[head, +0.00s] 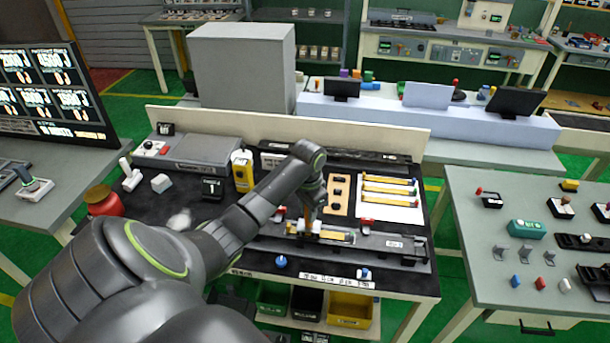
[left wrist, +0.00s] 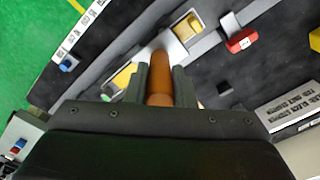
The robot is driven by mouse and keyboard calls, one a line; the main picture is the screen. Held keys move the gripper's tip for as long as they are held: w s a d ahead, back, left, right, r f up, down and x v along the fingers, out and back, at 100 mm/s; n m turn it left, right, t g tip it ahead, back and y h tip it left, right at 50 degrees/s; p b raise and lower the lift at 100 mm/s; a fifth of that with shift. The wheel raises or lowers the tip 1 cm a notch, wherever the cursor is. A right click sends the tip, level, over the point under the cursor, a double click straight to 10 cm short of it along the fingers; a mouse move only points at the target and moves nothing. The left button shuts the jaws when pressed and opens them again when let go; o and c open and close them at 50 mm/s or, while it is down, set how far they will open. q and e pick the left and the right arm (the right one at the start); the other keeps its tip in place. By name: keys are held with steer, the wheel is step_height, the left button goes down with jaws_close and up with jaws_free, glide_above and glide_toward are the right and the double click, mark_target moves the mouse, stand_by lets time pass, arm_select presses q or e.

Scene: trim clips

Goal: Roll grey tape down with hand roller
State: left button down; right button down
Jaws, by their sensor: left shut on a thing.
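My left gripper (head: 308,213) is shut on the orange-brown handle of the hand roller (left wrist: 160,82); the handle stands between the two dark fingers in the left wrist view. The roller's lower end is over a yellow-and-dark trim piece (head: 345,237) that lies in a long grey fixture (head: 273,246). A pale grey-white part (left wrist: 172,44) shows at the handle's end; I cannot tell whether it is the roller head or the grey tape. Whether the roller touches the piece is also unclear. My right gripper is not in view.
Red clamps (head: 367,224) and a blue knob (head: 281,262) sit along the fixture. Behind are a white sheet with several yellow strips (head: 388,188), a tan board (head: 338,195) and a yellow bottle (head: 242,171). Coloured bins (head: 350,309) stand below the front edge.

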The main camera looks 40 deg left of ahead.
arm_select(q)
steer(key=shift+w+d+f, duration=0.1)
steer(key=shift+w+d, duration=0.55)
steer(key=shift+d, duration=0.45)
steer(key=shift+w+d+f, duration=0.1)
steer(key=shift+w+d, duration=0.6)
steer(key=shift+d, duration=0.4)
steer(key=shift+w+d, duration=0.65)
steer(key=shift+d, duration=0.45)
steer(key=shift+a, duration=0.1)
steer(key=shift+s+a, duration=0.8)
steer(key=shift+a, duration=0.45)
steer(key=shift+s+a, duration=0.75)
steer(key=shift+a, duration=0.5)
steer(key=shift+s+a, duration=0.8)
steer(key=shift+a, duration=0.45)
steer(key=shift+w+a+r, duration=0.1)
steer(key=shift+w+r, duration=0.05)
steer(key=shift+r, duration=0.45)
steer(key=shift+w+a+r, duration=0.1)
steer(key=shift+w+r, duration=0.05)
steer(key=shift+r, duration=0.45)
steer(key=shift+d+r, duration=0.15)
steer(key=shift+r, duration=2.8)
steer(key=shift+f, duration=0.1)
